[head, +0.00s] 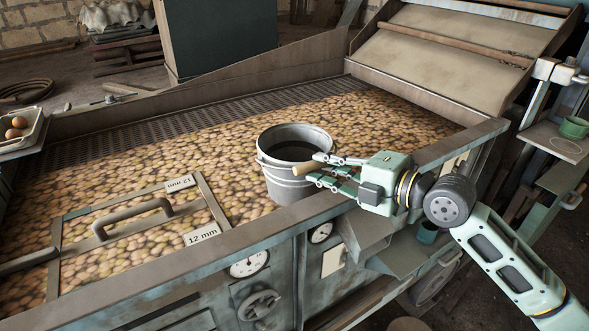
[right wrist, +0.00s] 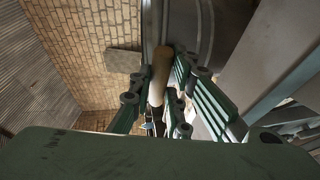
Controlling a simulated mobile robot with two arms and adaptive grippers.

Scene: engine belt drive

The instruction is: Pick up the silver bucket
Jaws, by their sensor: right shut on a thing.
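The silver bucket (head: 277,173) is upright at the near side of the potato-filled bed, just behind its front rail. Its open top shows a dark inside. A wooden handle grip (head: 304,168) is at its right side. My right gripper (head: 318,171) reaches in from the right and is shut on this wooden grip. In the right wrist view the grip (right wrist: 159,72) lies between the fingers (right wrist: 155,92), with the grey bucket wall (right wrist: 191,25) just beyond. I cannot tell whether the bucket's base touches the potatoes. My left gripper is not in view.
The machine's front rail (head: 240,236) runs close below the bucket. A framed screen with a handle and "12 mm" labels (head: 202,234) lies at the left. A sloped board (head: 450,50) rises at the back right. A green bowl (head: 575,127) stands at the far right.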

